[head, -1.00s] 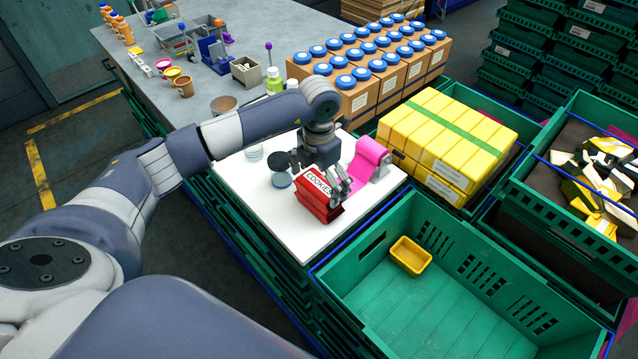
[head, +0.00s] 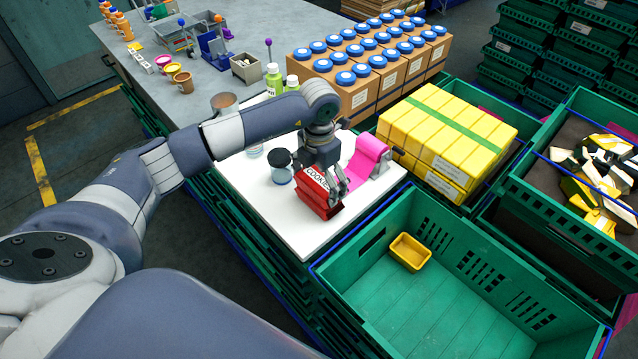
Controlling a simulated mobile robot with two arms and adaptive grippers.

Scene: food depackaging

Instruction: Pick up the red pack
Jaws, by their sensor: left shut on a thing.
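The red pack (head: 313,199) is labelled COOKIES and stands on the white board (head: 290,233), near its front right part. My left gripper (head: 335,188) reaches down over the pack and is shut on it, with its fingers at the pack's upper right side. The fingers hide part of the label. I cannot tell whether the pack's underside is clear of the board. My right gripper is not in view.
A pink tape dispenser (head: 366,159) stands just right of the gripper, and a dark-lidded jar (head: 281,170) to its left. A green crate (head: 400,300) in front holds a small yellow tray (head: 410,251). Yellow packs (head: 440,135) fill a crate behind.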

